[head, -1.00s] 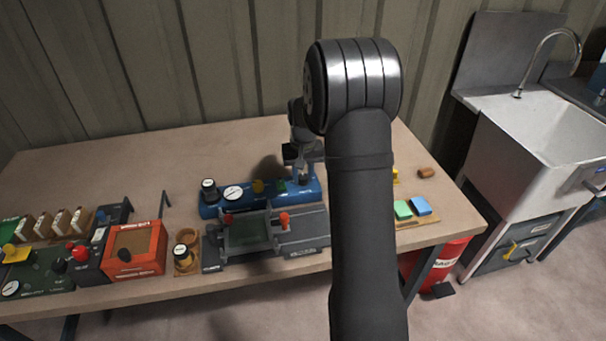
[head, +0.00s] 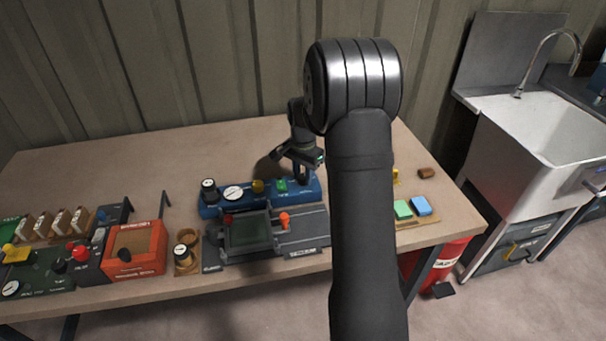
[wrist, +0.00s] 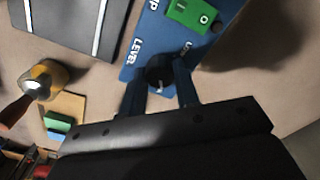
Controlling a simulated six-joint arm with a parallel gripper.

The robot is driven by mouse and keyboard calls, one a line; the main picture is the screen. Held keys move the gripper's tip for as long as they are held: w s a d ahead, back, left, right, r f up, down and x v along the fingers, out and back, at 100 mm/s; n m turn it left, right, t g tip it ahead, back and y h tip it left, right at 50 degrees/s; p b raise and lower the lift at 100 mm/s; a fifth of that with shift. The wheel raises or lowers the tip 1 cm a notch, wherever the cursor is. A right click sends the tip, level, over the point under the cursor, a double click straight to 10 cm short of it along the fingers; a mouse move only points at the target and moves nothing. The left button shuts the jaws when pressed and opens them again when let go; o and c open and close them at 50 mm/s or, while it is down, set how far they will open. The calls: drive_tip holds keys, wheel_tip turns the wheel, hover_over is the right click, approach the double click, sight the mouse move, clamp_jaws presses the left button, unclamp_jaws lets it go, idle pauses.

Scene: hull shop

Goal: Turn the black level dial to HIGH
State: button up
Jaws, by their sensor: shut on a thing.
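The black level dial (wrist: 160,76) sits on the blue box (wrist: 146,42), beside white lettering that reads LEVEL. My gripper (wrist: 161,86) has a finger on each side of the dial and is shut on it. A small pale mark shows on the dial near the fingers. Other lettering by the dial is partly cut off, and I cannot read a HIGH mark. In the head view the blue box (head: 210,212) stands on the bench, and my gripper (head: 302,178) reaches down to its right end. The dial is hidden there.
A green switch (wrist: 192,14) is on the same box. A grey fixture (head: 300,241) with an orange handle (head: 284,219) stands close in front. The bench behind is clear.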

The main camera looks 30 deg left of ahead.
drive_tip(key=shift+m, duration=0.5)
drive_tip(key=o, duration=1)
drive_tip(key=shift+c, duration=0.2)
drive_tip(key=shift+r, duration=0.15)
wheel_tip(320, 180, up, 17)
wheel_tip(320, 180, up, 5)
hover_over(303, 176)
idle(5.0)
